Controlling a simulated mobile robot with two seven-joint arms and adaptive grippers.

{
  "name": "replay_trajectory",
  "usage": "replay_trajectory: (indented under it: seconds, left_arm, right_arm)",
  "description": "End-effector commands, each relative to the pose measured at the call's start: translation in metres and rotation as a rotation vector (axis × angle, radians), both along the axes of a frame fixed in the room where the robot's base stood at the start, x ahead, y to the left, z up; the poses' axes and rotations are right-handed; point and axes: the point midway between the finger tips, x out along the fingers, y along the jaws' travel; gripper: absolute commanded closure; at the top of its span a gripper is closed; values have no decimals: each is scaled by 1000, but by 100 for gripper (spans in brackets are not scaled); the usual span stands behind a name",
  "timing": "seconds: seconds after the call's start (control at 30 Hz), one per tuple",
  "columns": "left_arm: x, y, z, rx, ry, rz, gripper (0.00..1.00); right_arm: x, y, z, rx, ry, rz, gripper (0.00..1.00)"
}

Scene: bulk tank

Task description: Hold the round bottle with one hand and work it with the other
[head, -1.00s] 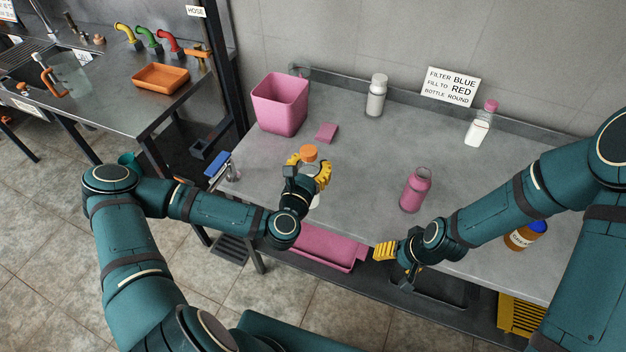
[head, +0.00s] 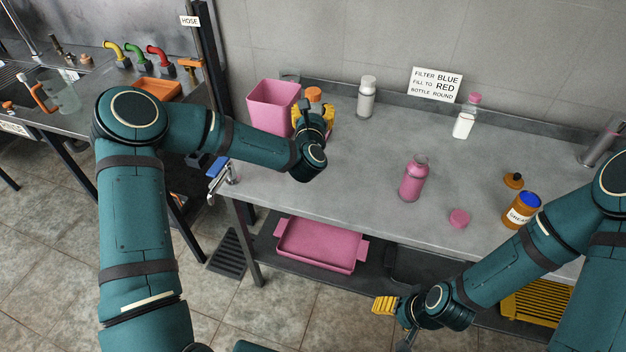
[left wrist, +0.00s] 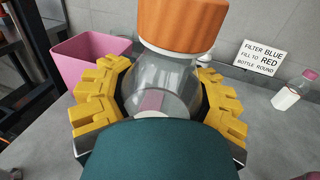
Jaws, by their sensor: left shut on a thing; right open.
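The round bottle is clear, with an orange cap (head: 313,94). In the left wrist view its rounded clear body (left wrist: 165,82) fills the middle, and the orange cap (left wrist: 182,22) sits on top. My left gripper (head: 314,118) is shut around the bottle body with yellow fingers on both sides, beside the pink bin. The bottle's lower part is hidden by my gripper and wrist. My right gripper (head: 385,306) is open and empty, low in front of the table's front edge, away from the bottle.
A wall sign (head: 436,85) reads "bottle round".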

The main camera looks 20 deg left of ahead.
Motion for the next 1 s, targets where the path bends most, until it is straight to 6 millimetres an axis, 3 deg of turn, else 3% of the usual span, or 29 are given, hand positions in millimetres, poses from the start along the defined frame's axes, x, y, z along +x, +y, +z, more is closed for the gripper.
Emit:
replay_trajectory:
  seconds: [0.1, 0.43, 0.73, 1.0]
  left_arm:
    - [3, 0, 7, 1, -2, 9, 100]
    - [3, 0, 5, 1, 0, 9, 100]
    - [3, 0, -44, 1, 2, 8, 100]
    - [3, 0, -55, 1, -2, 9, 100]
  right_arm:
    - [0, 0, -1, 0, 1, 1, 37]
    - [0, 0, -1, 0, 2, 2, 37]
    - [-2, 0, -8, 2, 6, 4, 37]
    - [-3, 1, -9, 2, 6, 6, 37]
